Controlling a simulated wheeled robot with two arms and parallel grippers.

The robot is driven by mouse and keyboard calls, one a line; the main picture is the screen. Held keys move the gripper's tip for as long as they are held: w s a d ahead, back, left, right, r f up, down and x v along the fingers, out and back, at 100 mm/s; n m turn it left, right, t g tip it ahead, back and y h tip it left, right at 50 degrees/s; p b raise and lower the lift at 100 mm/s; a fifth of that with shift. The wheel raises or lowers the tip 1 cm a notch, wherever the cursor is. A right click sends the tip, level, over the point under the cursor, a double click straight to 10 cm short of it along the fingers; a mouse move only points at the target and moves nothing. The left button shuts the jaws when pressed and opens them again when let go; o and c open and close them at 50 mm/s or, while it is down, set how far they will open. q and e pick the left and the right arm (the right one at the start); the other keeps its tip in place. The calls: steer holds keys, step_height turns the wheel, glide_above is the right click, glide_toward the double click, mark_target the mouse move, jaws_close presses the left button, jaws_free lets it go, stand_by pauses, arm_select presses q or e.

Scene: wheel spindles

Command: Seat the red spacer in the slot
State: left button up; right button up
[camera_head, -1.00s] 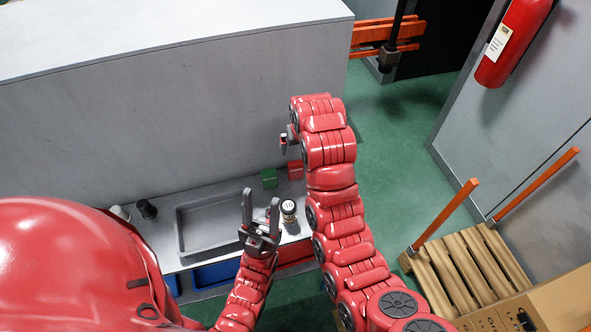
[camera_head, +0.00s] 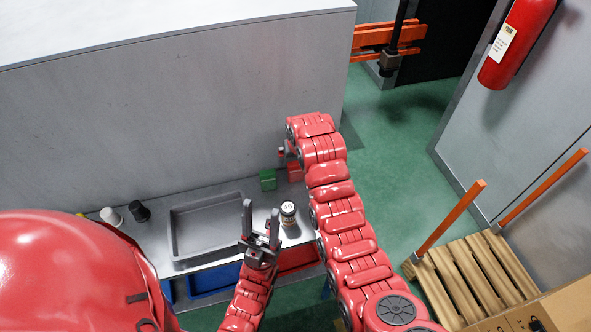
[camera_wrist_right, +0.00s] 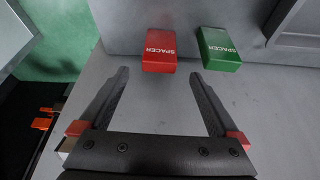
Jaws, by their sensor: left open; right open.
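The red spacer (camera_wrist_right: 159,50), a block with white lettering, lies on the grey bench just beyond the fingertips of my right gripper (camera_wrist_right: 160,76). That gripper is open and empty, and the spacer is in line with the gap between its fingers. The red spacer also shows in the head view (camera_head: 296,172), partly behind my right arm. A matching green spacer (camera_wrist_right: 219,48) lies beside it, to its right in the wrist view. My left gripper (camera_head: 261,218) is open and empty, fingers pointing up, over the bench's front. I cannot make out the slot.
A shallow grey tray (camera_head: 176,232) occupies the bench's middle. A black piece (camera_head: 138,211) and a white piece (camera_head: 110,216) are at left. Blue bins (camera_head: 214,280) and a red bin (camera_head: 298,260) sit below the front edge.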

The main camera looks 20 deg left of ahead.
mark_target(295, 163)
steer(key=shift+w+a+f+p, duration=0.15)
steer(key=shift+w+f+p, duration=0.1)
steer(key=shift+f+p, duration=0.4)
steer(key=shift+p+x, duration=0.65)
steer(key=shift+x, duration=0.45)
steer(key=shift+w+f, duration=0.2)
steer(key=shift+f, duration=0.45)
steer(key=c, duration=1.5)
steer(key=shift+a+r, duration=0.1)
steer(key=shift+r, duration=0.05)
